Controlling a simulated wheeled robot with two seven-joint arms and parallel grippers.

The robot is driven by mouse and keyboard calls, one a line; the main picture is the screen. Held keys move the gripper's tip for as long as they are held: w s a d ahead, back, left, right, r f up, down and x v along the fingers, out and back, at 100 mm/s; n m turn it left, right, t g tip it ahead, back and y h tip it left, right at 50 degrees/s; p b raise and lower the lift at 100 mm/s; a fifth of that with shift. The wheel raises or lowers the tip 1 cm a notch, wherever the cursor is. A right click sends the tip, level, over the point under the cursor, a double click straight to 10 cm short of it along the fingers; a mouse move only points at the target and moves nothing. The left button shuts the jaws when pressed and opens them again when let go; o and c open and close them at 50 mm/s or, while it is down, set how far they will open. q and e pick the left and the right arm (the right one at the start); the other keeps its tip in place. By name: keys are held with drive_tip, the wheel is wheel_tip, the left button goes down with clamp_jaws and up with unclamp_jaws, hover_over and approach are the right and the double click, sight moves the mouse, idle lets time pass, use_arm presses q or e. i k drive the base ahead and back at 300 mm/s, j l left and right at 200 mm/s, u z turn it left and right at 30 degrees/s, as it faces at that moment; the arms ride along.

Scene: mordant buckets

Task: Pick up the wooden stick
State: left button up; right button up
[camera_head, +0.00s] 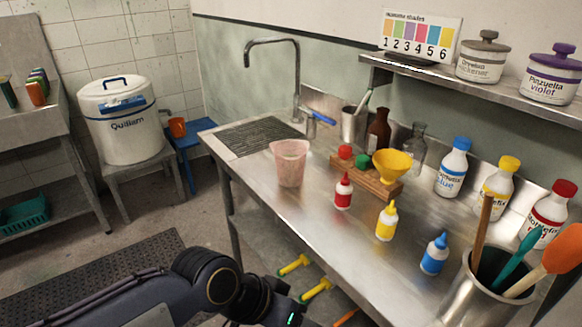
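The wooden stick (482,232) is a brown rod standing tilted in a shiny metal container (470,303) at the front right of the steel counter. Its upper part rises above the rim; its lower end is hidden inside. A teal-handled tool (521,259) and an orange-headed spatula (560,250) lean in the same container, to the right of the stick. My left arm comes in along the bottom edge, left of the counter and well away from the stick. Its gripper fingers are not visible. My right arm and gripper do not show.
Small red, yellow and blue squeeze bottles (386,221) stand on the steel counter (340,240), left of the container. Several larger capped bottles (452,168) line the wall behind. A shelf (480,85) overhangs the back. A pink cup (290,162) stands near the sink grate (258,134).

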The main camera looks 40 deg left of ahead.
sight(489, 198)
drive_tip(key=k+j, duration=0.1)
drive_tip(key=j, duration=0.95)
drive_tip(key=k+j, duration=0.15)
drive_tip(key=j, duration=0.4)
